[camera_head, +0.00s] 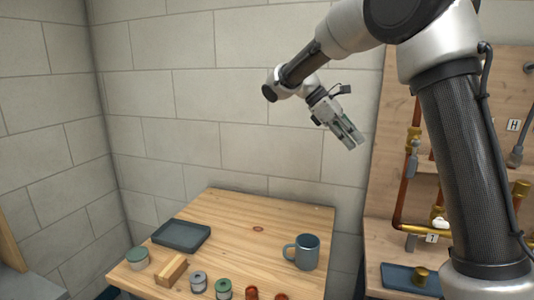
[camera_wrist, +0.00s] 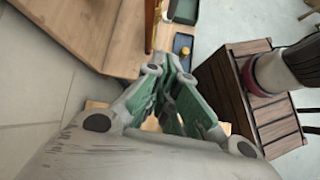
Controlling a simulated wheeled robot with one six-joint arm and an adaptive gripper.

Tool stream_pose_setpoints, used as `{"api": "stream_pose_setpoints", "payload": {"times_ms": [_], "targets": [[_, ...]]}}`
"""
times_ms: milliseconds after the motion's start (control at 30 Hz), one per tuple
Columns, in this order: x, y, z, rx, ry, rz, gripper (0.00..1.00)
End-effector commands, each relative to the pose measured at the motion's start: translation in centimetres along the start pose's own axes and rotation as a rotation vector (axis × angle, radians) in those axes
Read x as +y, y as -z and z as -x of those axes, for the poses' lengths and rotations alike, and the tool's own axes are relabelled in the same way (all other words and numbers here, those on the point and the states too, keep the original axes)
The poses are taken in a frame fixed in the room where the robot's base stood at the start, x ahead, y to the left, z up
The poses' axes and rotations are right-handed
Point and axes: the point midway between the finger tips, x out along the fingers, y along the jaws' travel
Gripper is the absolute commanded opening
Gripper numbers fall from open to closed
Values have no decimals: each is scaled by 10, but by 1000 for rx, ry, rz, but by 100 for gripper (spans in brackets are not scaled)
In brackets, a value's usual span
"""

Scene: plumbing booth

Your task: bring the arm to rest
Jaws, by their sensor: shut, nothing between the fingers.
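My gripper (camera_head: 347,136) hangs in the air in the head view, in front of the block wall and above the right back part of the wooden table (camera_head: 235,220). Its fingers point down and to the right, and it touches nothing. In the wrist view my gripper (camera_wrist: 174,75) shows its green-lined fingers closed together at the tips, with nothing between them. My arm reaches in from the right side of the head view and bends over at the top.
On the table are a dark tray (camera_head: 181,236), a grey-blue mug (camera_head: 303,252), a wooden block (camera_head: 171,270) and several small tins. At right stands a wooden board (camera_head: 385,150) with copper pipes (camera_head: 405,180) and a blue tray (camera_head: 400,277) below. Free air surrounds the gripper.

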Motion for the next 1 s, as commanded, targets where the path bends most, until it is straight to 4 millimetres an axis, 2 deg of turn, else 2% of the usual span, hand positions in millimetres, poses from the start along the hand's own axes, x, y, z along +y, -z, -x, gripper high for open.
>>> {"api": "stream_pose_setpoints", "payload": {"times_ms": [67,133,267,467,600,800,900,1000], "targets": [[-8,22,-17,52,16,-57,0],[-26,36,-36,127,45,-131,0],[-60,29,-59,288,112,-309,0],[-110,-3,-87,504,222,-577,0],[-151,-33,-109,666,302,-785,0],[-202,-70,-137,848,352,-993,0],[-216,-86,-145,898,342,-1052,0],[-219,-101,-144,942,317,-1096,0]]}}
